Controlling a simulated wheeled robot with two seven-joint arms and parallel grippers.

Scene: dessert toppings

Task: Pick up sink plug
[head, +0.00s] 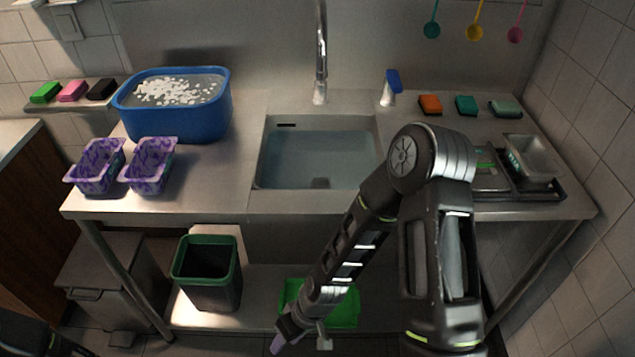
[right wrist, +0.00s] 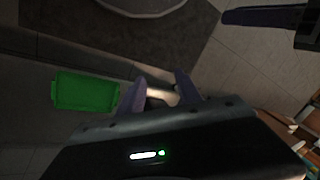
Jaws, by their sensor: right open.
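I cannot make out a sink plug for certain. A small dark round spot (head: 320,183) shows at the front of the sink floor; I cannot tell whether it is a plug or the drain. The steel sink basin (head: 280,160) holds what looks like bluish water. My right gripper (head: 302,342) is open and hangs low in front of the counter, well below the sink. Its two purple fingers also show in the right wrist view (right wrist: 160,92), with nothing held between them. A purple finger, seemingly of my left gripper (right wrist: 265,17), shows at the top right there.
A blue tub (head: 180,125) and two purple trays (head: 95,180) stand left of the sink. Sponges (head: 430,104), a spray bottle (head: 389,90) and a scale are to the right. Below are a black bin (head: 207,280) and a green tray (right wrist: 85,90). The tall faucet (head: 320,60) stands behind the sink.

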